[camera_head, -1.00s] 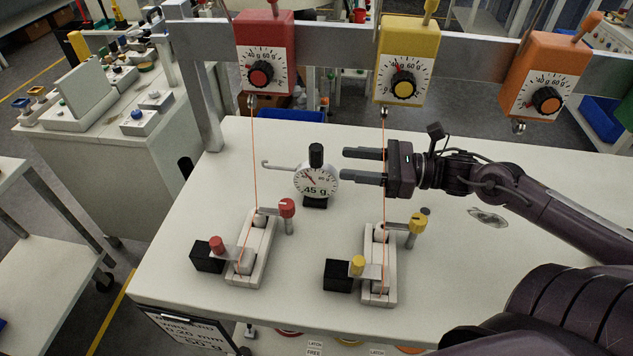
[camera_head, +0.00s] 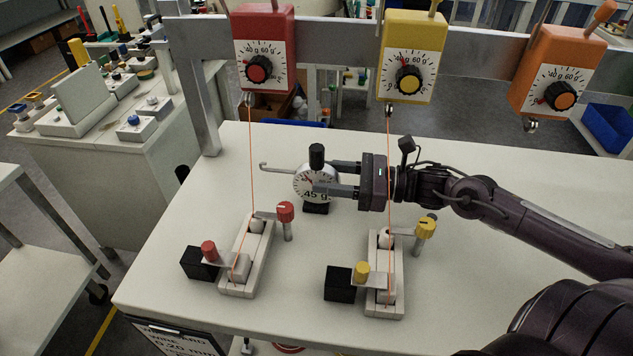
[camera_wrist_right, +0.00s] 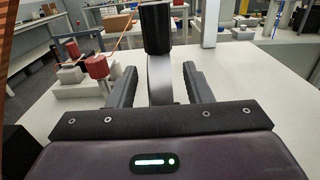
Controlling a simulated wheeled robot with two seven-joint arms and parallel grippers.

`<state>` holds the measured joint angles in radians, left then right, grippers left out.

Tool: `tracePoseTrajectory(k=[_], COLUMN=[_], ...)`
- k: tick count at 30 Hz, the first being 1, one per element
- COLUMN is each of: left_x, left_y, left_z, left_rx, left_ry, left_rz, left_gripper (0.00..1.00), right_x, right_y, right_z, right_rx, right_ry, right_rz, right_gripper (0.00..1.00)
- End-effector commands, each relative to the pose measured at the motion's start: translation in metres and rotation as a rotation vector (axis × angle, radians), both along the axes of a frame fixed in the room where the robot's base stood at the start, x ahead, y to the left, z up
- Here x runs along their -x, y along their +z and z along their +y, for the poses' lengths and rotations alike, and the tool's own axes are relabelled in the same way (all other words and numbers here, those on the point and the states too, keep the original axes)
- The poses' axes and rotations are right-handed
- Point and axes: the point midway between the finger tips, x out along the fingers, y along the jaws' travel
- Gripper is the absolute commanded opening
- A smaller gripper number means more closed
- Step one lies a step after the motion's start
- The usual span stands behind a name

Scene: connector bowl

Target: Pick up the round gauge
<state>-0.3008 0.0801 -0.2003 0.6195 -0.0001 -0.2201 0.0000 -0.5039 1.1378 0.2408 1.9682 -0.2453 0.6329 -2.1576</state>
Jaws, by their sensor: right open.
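The round gauge (camera_head: 306,185) stands upright on the white table, with a white dial reading 45 g, a black knob on top, a black base and a thin hook reaching left. In the right wrist view the gauge (camera_wrist_right: 160,78) is edge-on between the two open fingers (camera_wrist_right: 160,88), with a gap on each side. My left gripper is not in view.
Red (camera_head: 264,50), yellow (camera_head: 407,60) and orange (camera_head: 556,75) dial boxes hang from the rail behind. Thin orange wires run down to two white clamp blocks (camera_head: 240,275) (camera_head: 371,300) in front of the gauge. The table's right side is clear apart from my arm.

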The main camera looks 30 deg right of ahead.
Motion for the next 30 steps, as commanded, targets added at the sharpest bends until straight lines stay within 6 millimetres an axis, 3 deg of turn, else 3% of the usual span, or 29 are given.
tracePoseTrajectory(k=[7,18,28,30], left_x=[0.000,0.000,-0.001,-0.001], left_y=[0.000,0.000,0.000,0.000], left_z=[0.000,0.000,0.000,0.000], left_rx=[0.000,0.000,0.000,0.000], left_ry=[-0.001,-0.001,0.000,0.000], left_rz=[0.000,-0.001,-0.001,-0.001], left_gripper=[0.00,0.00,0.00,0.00], right_x=[-0.014,-0.016,-0.016,-0.016], right_y=[0.002,0.001,0.001,0.001], right_z=[0.018,0.021,0.021,0.021], right_rx=[0.000,0.001,0.000,0.000], right_ry=[-0.001,-0.001,-0.001,-0.001], right_rz=[-0.003,0.001,0.000,0.000], right_gripper=[0.45,0.45,0.02,0.00])
